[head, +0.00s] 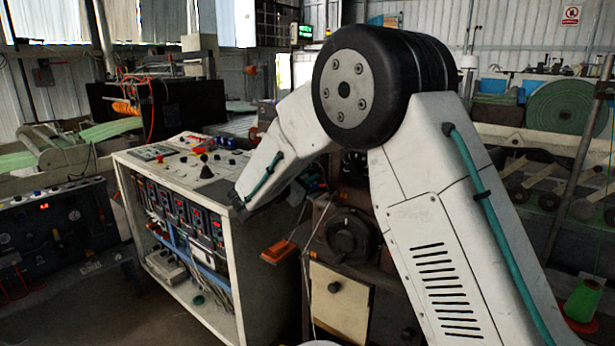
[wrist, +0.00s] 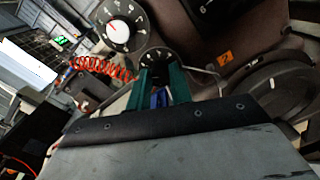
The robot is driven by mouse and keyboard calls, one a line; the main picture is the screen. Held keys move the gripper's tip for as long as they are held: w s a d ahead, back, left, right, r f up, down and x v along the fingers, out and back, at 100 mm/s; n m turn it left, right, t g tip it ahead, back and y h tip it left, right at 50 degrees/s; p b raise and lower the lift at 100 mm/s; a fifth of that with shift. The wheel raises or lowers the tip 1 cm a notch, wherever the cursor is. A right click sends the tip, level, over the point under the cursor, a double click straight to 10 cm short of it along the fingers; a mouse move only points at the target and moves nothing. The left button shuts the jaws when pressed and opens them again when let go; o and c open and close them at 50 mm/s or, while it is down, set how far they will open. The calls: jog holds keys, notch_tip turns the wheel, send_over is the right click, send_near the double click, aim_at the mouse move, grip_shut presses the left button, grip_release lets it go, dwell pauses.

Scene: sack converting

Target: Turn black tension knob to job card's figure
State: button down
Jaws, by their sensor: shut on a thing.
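In the wrist view, my gripper (wrist: 160,82) has two green fingers closed at the black tension knob, over the lower part of a small black dial plate (wrist: 157,56) with white marks. The fingers hide most of the knob, and I cannot read its setting. A blue piece (wrist: 158,99) shows between the fingers. Just above is a round black gauge (wrist: 124,24) with a white centre and a red needle. In the head view my arm hides the gripper and knob. I cannot make out a readable job card in either view.
A large dark round handwheel (head: 350,238) sits on the brown machine, and it also shows at right in the wrist view (wrist: 275,98). A white control cabinet (head: 235,250) stands left of it. A red coiled hose (wrist: 100,68) runs close left of the fingers.

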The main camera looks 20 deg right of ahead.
jog(key=m, duration=1)
dwell(0.5)
jog(key=c, duration=1.3)
grip_release()
jog(key=shift+o, duration=0.2)
jog(key=v, duration=0.8)
jog(key=shift+d, duration=0.15)
